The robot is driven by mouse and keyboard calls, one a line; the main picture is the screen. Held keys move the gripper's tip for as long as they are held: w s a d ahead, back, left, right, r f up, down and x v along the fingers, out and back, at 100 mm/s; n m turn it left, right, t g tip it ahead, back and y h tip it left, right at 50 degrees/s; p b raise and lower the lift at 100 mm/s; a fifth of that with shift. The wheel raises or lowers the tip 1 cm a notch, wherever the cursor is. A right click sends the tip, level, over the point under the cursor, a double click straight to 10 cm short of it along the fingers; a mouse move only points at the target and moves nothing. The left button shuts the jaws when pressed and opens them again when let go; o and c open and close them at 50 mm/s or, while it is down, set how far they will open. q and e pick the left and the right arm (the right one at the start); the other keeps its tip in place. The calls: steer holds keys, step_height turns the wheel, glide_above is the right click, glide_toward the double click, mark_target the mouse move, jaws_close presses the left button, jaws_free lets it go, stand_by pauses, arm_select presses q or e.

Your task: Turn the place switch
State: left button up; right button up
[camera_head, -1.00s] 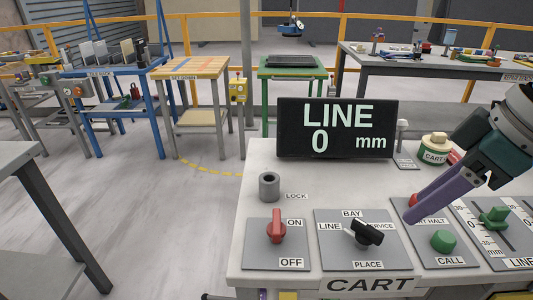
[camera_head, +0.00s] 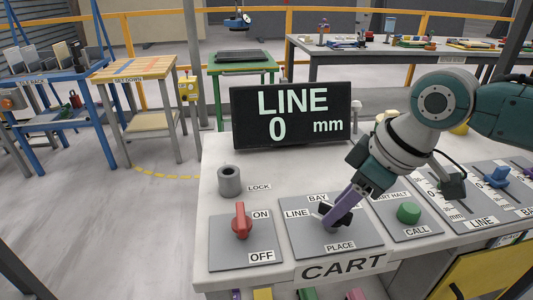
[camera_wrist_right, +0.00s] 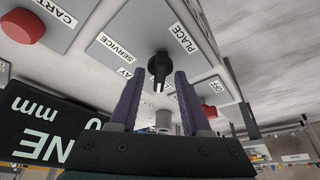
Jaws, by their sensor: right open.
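The place switch is a black rotary knob (camera_head: 324,212) on a grey plate (camera_head: 370,236) labelled LINE, BAY and PLACE in the head view. In the right wrist view the knob (camera_wrist_right: 158,66) shows a white mark and lies between the two fingertips, with a gap on each side. My right gripper (camera_head: 329,222) has purple fingers, reaching down over the plate from the upper right and partly hiding the knob. In the wrist view the right gripper (camera_wrist_right: 156,76) is open and empty. My left gripper is out of view.
A black display (camera_head: 292,115) reads LINE 0 mm. A red ON/OFF switch (camera_head: 241,221) stands left of the knob, a grey lock cylinder (camera_head: 229,181) behind it. A green CALL button (camera_head: 408,212) is to the right, then sliders (camera_head: 496,178) at the far right.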

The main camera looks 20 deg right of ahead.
jaws_close()
stand_by(0.6)
